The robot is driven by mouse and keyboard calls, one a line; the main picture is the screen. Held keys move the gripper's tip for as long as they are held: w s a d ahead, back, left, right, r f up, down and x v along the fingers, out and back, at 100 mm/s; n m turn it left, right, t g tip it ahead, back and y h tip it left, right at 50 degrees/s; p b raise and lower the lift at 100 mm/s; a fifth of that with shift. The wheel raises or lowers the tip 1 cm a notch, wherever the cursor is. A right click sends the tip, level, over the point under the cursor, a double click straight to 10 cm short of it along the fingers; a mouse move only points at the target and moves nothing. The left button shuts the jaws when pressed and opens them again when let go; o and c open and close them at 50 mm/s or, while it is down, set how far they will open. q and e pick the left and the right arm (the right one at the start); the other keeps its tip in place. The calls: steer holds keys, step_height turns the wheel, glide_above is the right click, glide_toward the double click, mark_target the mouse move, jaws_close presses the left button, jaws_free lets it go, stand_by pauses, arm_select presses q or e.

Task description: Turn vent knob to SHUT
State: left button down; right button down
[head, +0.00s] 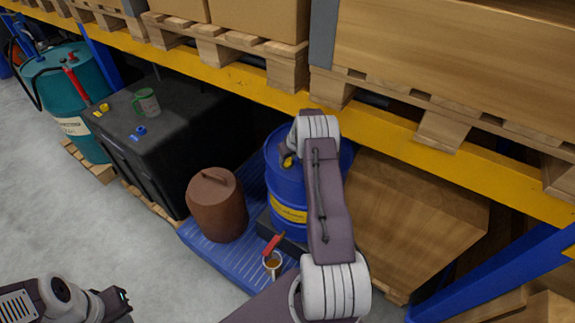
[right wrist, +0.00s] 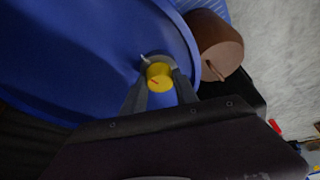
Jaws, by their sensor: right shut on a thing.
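The yellow vent knob (right wrist: 160,75) sits on top of the blue drum (right wrist: 90,50), near its rim. A small red mark shows on the knob's face; no SHUT lettering can be read. My right gripper (right wrist: 160,84) is shut on the knob, one finger on each side. In the head view a bit of the yellow knob (head: 287,161) shows at the end of my right arm, on the blue drum (head: 285,185). My left arm's end (head: 118,302) is low at the left, far from the drum; its fingers cannot be made out.
A black tank (head: 165,150) stands left, a wooden crate (head: 410,215) right.

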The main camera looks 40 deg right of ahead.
steer(key=n+b, duration=0.1)
steer(key=b, duration=0.1)
steer(key=f+n+y+b, duration=0.1)
steer(key=b, duration=0.1)
steer(key=shift+d+n+b, duration=0.1)
steer(key=shift+n+b, duration=0.25)
steer(key=shift+n, duration=0.05)
steer(key=shift+r+n+y+b, duration=0.25)
steer(key=shift+n+y+b, duration=0.25)
steer(key=shift+n, duration=0.4)
steer(key=shift+r+n, duration=0.2)
steer(key=shift+n, duration=0.5)
arm_select(q)
step_height(320, 180, down, 7)
arm_select(e)
steer(key=shift+n+g+y, duration=0.3)
steer(key=shift+n+y, duration=0.2)
steer(key=shift+n, duration=0.4)
arm_select(q)
steer(key=shift+r+p, duration=0.1)
steer(key=shift+p, duration=0.2)
arm_select(e)
steer(key=c, duration=0.9)
jaws_free()
steer(key=shift+c, duration=0.2)
